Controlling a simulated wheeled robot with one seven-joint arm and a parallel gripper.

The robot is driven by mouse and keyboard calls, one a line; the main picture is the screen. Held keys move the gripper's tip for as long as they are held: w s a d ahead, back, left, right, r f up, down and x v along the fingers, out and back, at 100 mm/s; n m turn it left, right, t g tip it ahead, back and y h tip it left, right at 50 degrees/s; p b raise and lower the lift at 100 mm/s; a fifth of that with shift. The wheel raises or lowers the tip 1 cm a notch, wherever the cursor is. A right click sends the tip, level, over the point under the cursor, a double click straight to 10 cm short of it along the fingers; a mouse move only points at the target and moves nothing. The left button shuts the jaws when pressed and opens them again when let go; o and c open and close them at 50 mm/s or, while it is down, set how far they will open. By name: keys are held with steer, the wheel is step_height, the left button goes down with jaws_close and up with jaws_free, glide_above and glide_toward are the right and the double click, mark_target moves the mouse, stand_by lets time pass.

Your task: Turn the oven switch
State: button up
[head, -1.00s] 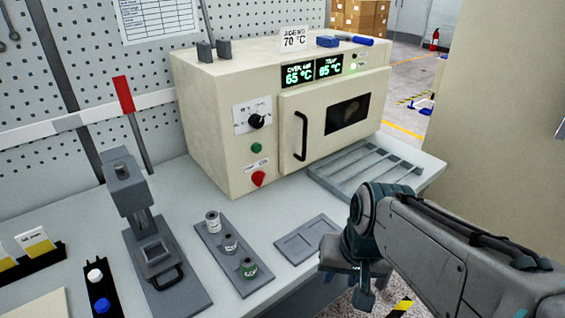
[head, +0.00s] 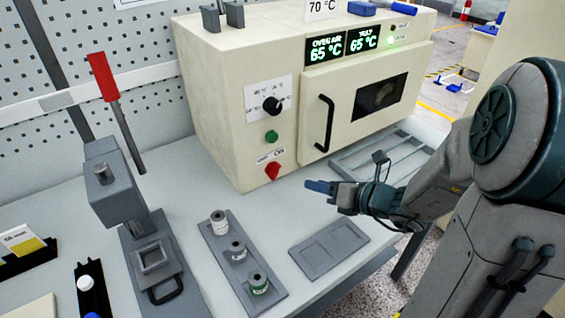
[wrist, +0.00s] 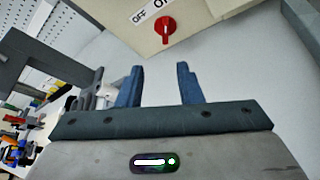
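The oven (head: 235,110) is a cream box on the bench with green displays reading 65 °C. Its red switch (head: 273,171) sits low on the front panel, under an OFF/ON label, below a green button (head: 271,137) and a black dial (head: 272,105). In the wrist view the red switch (wrist: 166,29) is at the top middle, beyond the fingertips. My gripper (head: 318,187) is to the right of the switch and a little lower in the head view, apart from it. In the wrist view its two blue fingers (wrist: 158,80) stand apart with nothing between them.
A grey press with a red-handled lever (head: 103,77) stands left. The oven door handle (head: 325,123) projects near my arm. Bench before the switch is clear.

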mark_target(279, 170)
steer(key=shift+m+t, duration=0.3)
steer(key=shift+m, duration=0.2)
steer(key=x, duration=1.4)
steer(key=shift+w+d+f+b, duration=0.1)
steer(key=shift+w+d+b, duration=0.25)
jaws_close()
